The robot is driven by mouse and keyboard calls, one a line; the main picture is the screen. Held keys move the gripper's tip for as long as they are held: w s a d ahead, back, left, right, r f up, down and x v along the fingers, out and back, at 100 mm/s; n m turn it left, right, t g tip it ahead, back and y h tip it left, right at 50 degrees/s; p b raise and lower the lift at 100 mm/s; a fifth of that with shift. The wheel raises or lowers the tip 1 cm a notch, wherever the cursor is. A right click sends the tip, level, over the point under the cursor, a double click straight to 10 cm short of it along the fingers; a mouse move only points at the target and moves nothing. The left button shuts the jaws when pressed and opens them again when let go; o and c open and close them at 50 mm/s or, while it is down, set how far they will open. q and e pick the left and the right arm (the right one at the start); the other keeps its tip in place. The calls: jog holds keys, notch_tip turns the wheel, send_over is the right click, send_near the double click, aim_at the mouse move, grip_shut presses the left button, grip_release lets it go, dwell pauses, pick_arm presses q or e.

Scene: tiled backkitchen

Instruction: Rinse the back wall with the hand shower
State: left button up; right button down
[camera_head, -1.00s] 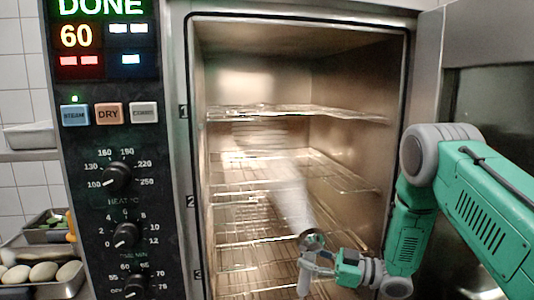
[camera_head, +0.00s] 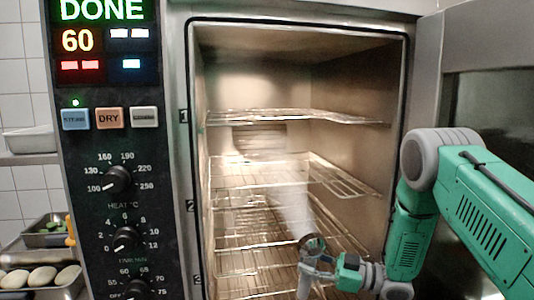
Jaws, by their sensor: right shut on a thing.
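The oven cavity stands open, and its back wall (camera_head: 259,92) shows behind the wire racks (camera_head: 265,118). My right gripper (camera_head: 325,265) is at the lower front of the cavity, shut on the hand shower (camera_head: 312,245). The shower's round head points into the cavity. A pale, blurred spray (camera_head: 292,208) fans from it up and left toward the back wall. The shower's lower handle runs out of the bottom of the picture. My left gripper is not in view.
The control panel (camera_head: 112,150) with a lit display reading DONE and 60 is on the left. The open door (camera_head: 490,95) is on the right, behind my right arm. Trays with food (camera_head: 42,278) stand at the lower left. Several racks cross the cavity.

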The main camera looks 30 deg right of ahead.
dwell(0.5)
jog(key=p, duration=0.1)
jog(key=m+p, duration=0.1)
jog(key=shift+r+m+h+p, duration=0.25)
jog(key=shift+m+h+p, duration=0.05)
jog(key=shift+m+g+p, duration=0.4)
jog(key=shift+p, duration=0.05)
jog(key=shift+f, duration=0.3)
notch_tip(320, 180, down, 18)
jog(key=a+b, duration=0.3)
jog(key=b, duration=1)
jog(key=shift+w, duration=0.4)
